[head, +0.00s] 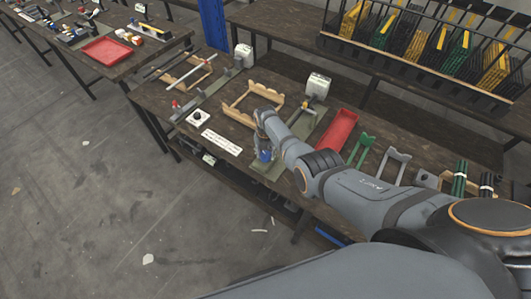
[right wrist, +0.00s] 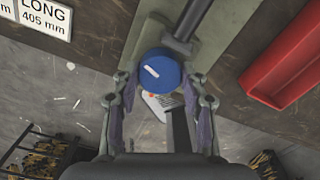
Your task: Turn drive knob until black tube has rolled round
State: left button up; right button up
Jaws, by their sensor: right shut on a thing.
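My right gripper (head: 263,130) reaches down over the near edge of the bench. In the right wrist view its fingers (right wrist: 163,90) are closed on both sides of a blue drive knob (right wrist: 160,70) with a white mark slanting across its face. The blue knob (head: 265,155) is small in the head view, at the front end of a grey-green base (head: 270,170). A dark grey bar (right wrist: 193,17) lies on the base beyond the knob; I cannot tell if it is the black tube. Dark tubes (head: 487,185) with light bands stand at the right edge. My left gripper is out of view.
A red tray (head: 338,130) lies right of the base, then a green bracket (head: 361,148) and a grey bracket (head: 390,165). Left are a wooden cradle (head: 241,113), a label (head: 222,142) and a white box with a black knob (head: 197,117). A wire rack stands behind.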

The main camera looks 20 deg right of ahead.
aim_at(266, 154)
jog(key=shift+n, duration=0.4)
jog(key=o, duration=1.1)
jog(key=shift+o, duration=0.2)
notch_tip(266, 154, up, 12)
dwell(0.4)
